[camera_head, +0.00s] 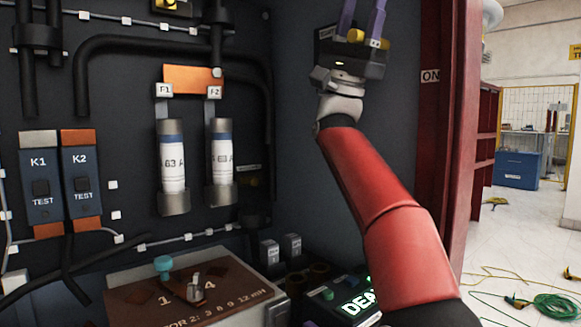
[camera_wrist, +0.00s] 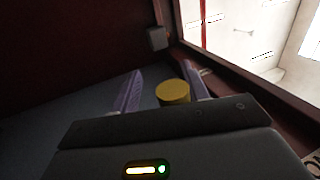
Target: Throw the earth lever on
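My gripper (camera_head: 363,8) is raised at the upper right of the cabinet in the head view, its purple fingers pointing up and their tips at or past the picture's top edge. The fingers stand apart, and the gripper also shows in the wrist view (camera_wrist: 163,73). A yellow round knob (camera_wrist: 173,92) lies between the fingers there, nearer the right one. A yellow part (camera_head: 355,35) also shows between them in the head view. I cannot tell whether it belongs to the earth lever, and no lever arm is clearly visible. An ON label (camera_head: 430,76) is on the red cabinet edge.
Fuses (camera_head: 172,165) and K1 and K2 blocks (camera_head: 42,180) fill the cabinet's left. A brown panel (camera_head: 150,300) with a teal knob (camera_head: 163,264) is below. A grey block (camera_wrist: 158,38) sits ahead in the wrist view.

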